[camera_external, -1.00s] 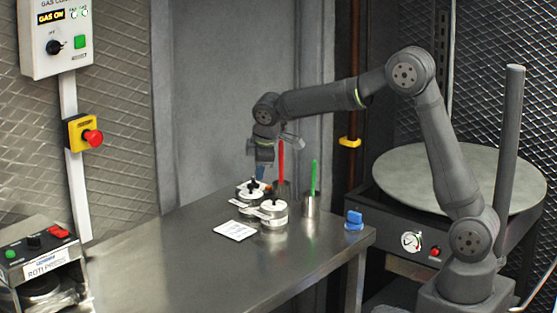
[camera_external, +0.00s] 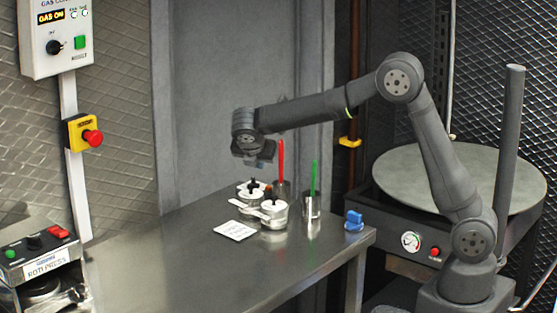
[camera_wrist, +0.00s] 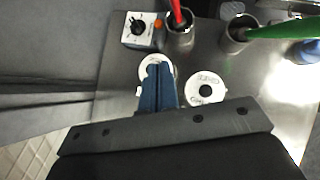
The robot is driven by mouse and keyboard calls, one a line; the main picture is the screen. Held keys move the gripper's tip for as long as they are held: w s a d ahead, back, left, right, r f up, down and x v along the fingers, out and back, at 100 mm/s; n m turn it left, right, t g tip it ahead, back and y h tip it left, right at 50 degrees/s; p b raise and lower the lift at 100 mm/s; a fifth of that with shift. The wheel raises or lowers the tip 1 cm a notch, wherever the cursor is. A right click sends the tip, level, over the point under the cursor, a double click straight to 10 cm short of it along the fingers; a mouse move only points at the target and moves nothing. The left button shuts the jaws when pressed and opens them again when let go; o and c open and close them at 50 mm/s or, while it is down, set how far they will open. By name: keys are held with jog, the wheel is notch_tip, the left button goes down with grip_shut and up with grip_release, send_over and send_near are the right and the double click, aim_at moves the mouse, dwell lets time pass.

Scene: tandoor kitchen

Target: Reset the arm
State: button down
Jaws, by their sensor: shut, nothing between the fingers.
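My gripper (camera_external: 262,158) is above the steel table, raised over the white-lidded pots and apart from them. In the wrist view its blue fingers (camera_wrist: 158,88) are together with nothing between them. They overlap the view of one white-lidded pot (camera_wrist: 150,64). The other lidded pot (camera_wrist: 207,88), with a black knob, is to the right of the fingers. In the external view the front pot (camera_external: 273,214) and the rear pot (camera_external: 249,196) stand upright on the table.
A metal cup with a red-handled tool (camera_external: 281,160) and another with a green-handled tool (camera_external: 314,178) stand beside the pots. A white card (camera_external: 234,230) lies in front. A blue object (camera_external: 353,220) is near the right edge. The table's left part is clear.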

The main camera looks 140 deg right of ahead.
jog(key=s+d+f+n, duration=0.1)
jog(key=s+d+f, duration=0.2)
jog(key=s+f, duration=0.2)
jog(key=shift+s+d+f+g, duration=0.2)
jog(key=shift+s+f+g, duration=0.1)
jog(key=shift+f+g, duration=0.15)
dwell(0.5)
jog(key=s+d+r+m+t+y, duration=0.1)
jog(key=s+r+m+t, duration=0.2)
jog(key=m, duration=0.8)
jog(key=s+d+r+m+t+y, duration=0.1)
jog(key=r+m, duration=0.5)
jog(key=m, duration=0.6)
jog(key=shift+s+d+r+m+t+y, duration=0.3)
jog(key=shift+s+t+y, duration=0.55)
jog(key=shift+t, duration=1)
jog(key=shift+s+f, duration=0.1)
jog(key=shift+s, duration=0.05)
